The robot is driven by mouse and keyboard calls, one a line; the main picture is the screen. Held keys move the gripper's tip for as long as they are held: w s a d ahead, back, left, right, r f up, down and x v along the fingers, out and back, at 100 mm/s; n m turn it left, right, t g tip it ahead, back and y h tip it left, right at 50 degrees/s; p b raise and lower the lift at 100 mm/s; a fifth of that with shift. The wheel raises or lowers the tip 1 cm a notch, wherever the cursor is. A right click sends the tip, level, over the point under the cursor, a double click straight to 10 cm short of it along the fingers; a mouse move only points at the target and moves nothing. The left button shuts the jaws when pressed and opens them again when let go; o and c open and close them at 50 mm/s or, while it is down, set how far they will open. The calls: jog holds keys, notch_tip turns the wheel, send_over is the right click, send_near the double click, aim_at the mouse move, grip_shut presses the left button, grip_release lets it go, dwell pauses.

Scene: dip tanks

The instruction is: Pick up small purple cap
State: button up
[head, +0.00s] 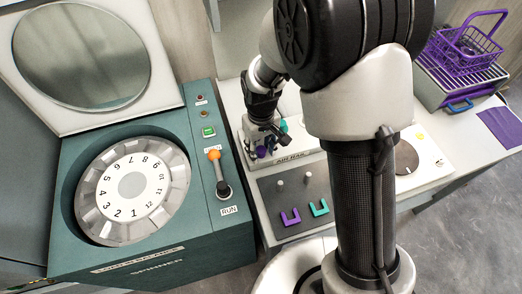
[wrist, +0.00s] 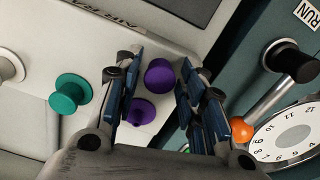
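Two purple pieces show between my fingers in the wrist view: a round purple cap (wrist: 160,76) and a smaller flanged purple piece (wrist: 142,111) behind it. I cannot tell if they are joined. My gripper (wrist: 161,58) is open, one finger on each side of the round cap, with a gap visible at both sides. In the head view my gripper (head: 262,138) is pointed down at the pale air rail (head: 295,159). Purple (head: 262,152) shows beside its fingertips, partly hidden by them.
A teal knob (wrist: 69,94) and a white knob (wrist: 10,66) stand left in the wrist view. The green spinner (head: 155,245) with its orange-tipped lever (head: 214,155) is close by. A grey panel (head: 270,205) bears purple and teal U-shapes. A purple basket (head: 465,48) stands far right.

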jog(key=c, duration=0.5)
jog(key=shift+o, duration=0.2)
jog(key=shift+r, duration=0.1)
notch_tip(320, 180, up, 19)
jog(key=p, duration=0.7)
send_over(261, 149)
jog(key=w+a, duration=0.2)
jog(key=w, duration=0.5)
jog(key=f, duration=1.1)
jog(key=shift+s+f, duration=0.15)
jog(key=shift+s, duration=0.05)
jog(key=shift+w+f, duration=0.15)
jog(key=shift+f, duration=0.3)
jog(key=shift+f+b, duration=1.35)
jog(key=shift+f, duration=0.7)
